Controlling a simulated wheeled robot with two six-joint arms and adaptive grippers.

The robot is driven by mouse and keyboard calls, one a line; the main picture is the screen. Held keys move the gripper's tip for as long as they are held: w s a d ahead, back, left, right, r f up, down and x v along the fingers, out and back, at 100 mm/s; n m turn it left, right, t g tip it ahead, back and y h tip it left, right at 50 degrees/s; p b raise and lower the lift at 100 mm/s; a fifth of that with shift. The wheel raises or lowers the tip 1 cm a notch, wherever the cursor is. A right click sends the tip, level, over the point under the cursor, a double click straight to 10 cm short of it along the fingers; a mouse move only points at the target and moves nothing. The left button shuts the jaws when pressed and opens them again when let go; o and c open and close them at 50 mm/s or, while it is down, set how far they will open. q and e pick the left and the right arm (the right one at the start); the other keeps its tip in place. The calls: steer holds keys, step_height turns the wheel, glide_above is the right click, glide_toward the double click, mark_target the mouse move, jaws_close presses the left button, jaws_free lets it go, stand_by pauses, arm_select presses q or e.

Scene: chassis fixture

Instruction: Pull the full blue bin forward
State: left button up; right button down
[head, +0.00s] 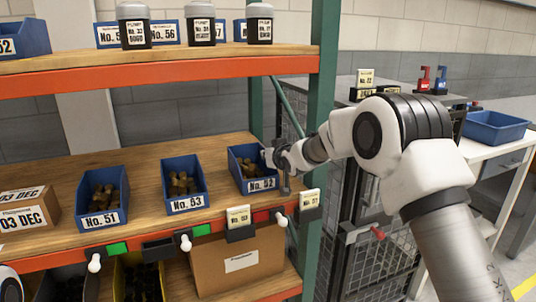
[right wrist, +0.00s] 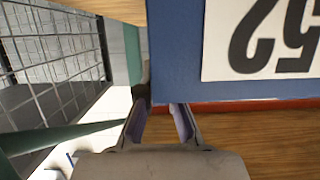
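Three blue bins stand on the middle wooden shelf, each with brown pieces inside: bin No. 51 (head: 103,198) at the left, bin No. 53 (head: 184,183) in the middle and bin No. 52 (head: 250,170) at the right. I cannot tell which is fullest. My right gripper (head: 284,185) is at the front right corner of bin No. 52 and hides part of it. In the right wrist view, the gripper (right wrist: 160,118) has its fingers apart, near the lower corner of the bin's blue front (right wrist: 178,60). Contact is unclear. My left gripper is out of view.
The shelf (head: 145,160) has an orange front rail (head: 140,240) with white knobs and label cards. A green post (head: 318,100) stands right of bin No. 52. A cardboard box (head: 28,209) sits at the left. Bare shelf lies between the bins.

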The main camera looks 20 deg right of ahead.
steer(key=shift+w, duration=0.1)
steer(key=c, duration=1.2)
jaws_free()
steer(key=shift+c, duration=0.2)
steer(key=v, duration=1.2)
